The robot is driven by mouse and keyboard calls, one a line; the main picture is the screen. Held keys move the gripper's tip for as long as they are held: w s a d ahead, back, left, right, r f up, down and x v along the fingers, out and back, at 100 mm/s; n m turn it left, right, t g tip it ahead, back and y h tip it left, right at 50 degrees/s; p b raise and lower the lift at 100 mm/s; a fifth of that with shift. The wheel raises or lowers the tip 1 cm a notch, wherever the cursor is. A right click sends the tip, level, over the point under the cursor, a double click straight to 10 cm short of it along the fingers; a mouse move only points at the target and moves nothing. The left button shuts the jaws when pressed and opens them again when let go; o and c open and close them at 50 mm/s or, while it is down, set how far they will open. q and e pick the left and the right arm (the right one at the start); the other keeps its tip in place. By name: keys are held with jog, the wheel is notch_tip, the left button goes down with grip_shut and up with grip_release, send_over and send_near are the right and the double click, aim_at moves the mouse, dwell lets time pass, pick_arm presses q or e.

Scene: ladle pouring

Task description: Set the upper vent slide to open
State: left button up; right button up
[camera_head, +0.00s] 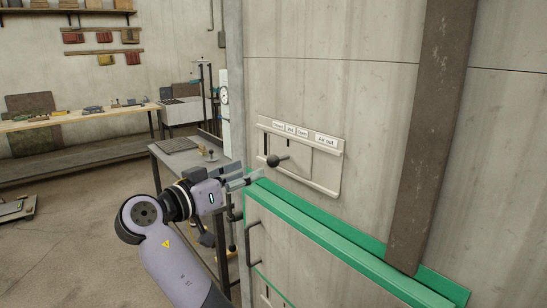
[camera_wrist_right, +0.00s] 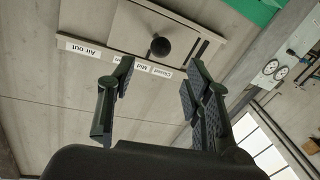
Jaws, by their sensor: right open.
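The upper vent slide (camera_head: 313,162) is a flat plate in a pale frame on the large grey wall panel. Its black ball knob (camera_head: 273,160) sticks out on a short rod, near the Closed and Mid labels (camera_head: 290,129). Dark slots show at the left of the frame. In the right wrist view the knob (camera_wrist_right: 160,46) appears beyond and between the fingers, with the picture turned over. My right gripper (camera_head: 252,174) is open and empty, just left of and below the knob, apart from it. My left gripper is not visible.
A green ledge (camera_head: 330,237) runs below the slide frame, above a door with a dark handle (camera_head: 253,243). A brown vertical beam (camera_head: 428,140) stands right. A grey metal table (camera_head: 178,150) and wooden workbench (camera_head: 80,118) stand left. Floor at left is mostly clear.

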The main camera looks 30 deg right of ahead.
aim_at(269, 163)
jog(key=p+x, duration=0.2)
jog(key=x, duration=0.8)
jog(key=shift+f, duration=0.1)
grip_shut()
dwell(0.5)
